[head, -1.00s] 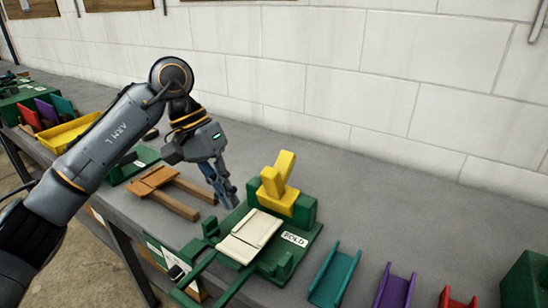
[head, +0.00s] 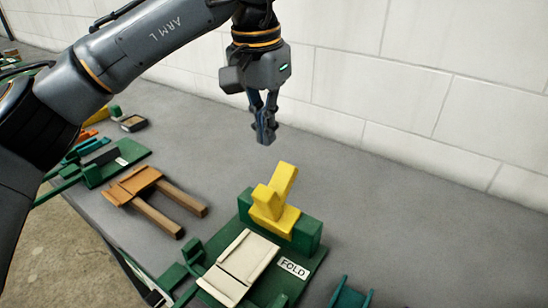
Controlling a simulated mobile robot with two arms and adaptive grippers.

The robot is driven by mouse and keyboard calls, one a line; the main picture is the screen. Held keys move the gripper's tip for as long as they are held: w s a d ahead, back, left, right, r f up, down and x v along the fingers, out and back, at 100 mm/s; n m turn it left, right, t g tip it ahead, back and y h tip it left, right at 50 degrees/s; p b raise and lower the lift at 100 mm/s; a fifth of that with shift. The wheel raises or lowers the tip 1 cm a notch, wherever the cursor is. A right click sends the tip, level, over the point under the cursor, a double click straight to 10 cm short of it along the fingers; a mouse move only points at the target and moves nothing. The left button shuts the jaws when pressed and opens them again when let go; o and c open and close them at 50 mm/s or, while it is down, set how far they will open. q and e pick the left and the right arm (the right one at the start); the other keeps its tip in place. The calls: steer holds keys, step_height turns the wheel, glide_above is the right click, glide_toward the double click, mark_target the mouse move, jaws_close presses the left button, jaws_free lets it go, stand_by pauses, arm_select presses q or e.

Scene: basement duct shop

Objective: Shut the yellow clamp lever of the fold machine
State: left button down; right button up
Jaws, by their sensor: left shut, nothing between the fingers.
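The fold machine (head: 308,264) is a green base with a FOLD label, standing on the grey bench. Its yellow clamp lever (head: 283,180) sits on the green block at the back and sticks up at a tilt. A cream sheet piece (head: 241,262) lies on the machine in front of the lever. My left gripper (head: 266,138) points down in the air, behind and above the lever. Its fingers are shut and empty, and it appears apart from the lever. My right gripper is not in view.
A brown wooden piece with two legs (head: 150,192) lies left of the machine. Another green machine (head: 105,165) stands farther left, with a small dark tray (head: 134,123) behind it. A teal channel (head: 350,297) is at the bottom edge. The bench right of the lever is clear.

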arm_select(q)
steer(key=s, duration=0.1)
steer(key=p, duration=0.1)
glide_above(280, 193)
steer(key=a, duration=0.2)
steer(key=f, duration=0.8)
steer(key=shift+w+a+f, duration=0.1)
steer(key=shift+w+f, duration=0.1)
steer(key=shift+w, duration=0.1)
steer(key=shift+f, duration=0.6)
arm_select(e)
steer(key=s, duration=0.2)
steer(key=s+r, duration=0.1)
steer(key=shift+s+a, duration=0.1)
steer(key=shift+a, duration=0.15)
arm_select(q)
steer(key=shift+f, duration=0.1)
